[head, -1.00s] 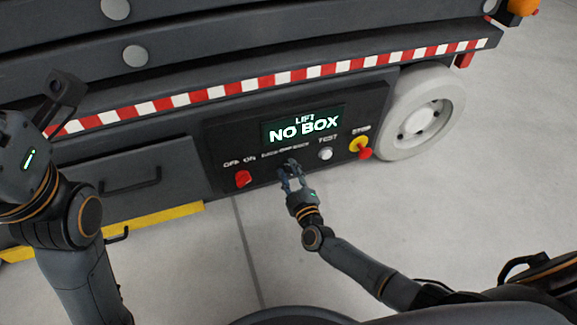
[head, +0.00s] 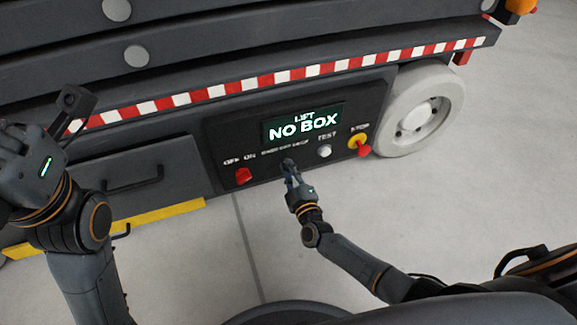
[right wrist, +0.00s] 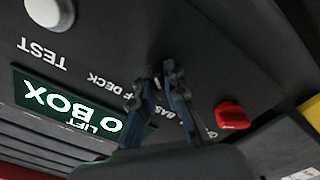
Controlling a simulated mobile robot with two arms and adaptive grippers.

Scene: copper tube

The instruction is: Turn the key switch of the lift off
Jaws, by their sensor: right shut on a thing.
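The control panel of the lift (head: 230,140) carries a screen (head: 304,124) reading "LIFT NO BOX". My right gripper (head: 289,166) is at the panel, below the screen, at the small label that reads BASE, OFF and DECK. In the right wrist view its two fingers (right wrist: 166,76) are closed together on the small dark key switch, which they mostly hide. I cannot tell which position the key points to. My left gripper (head: 32,165) is raised at the left edge, away from the panel; its fingertips do not show clearly.
A red OFF/ON switch (head: 243,175) is left of my right gripper. A white TEST button (head: 324,151) and a red STOP knob on yellow (head: 359,145) are to its right. A white wheel (head: 418,117) stands beyond. The floor in front is clear.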

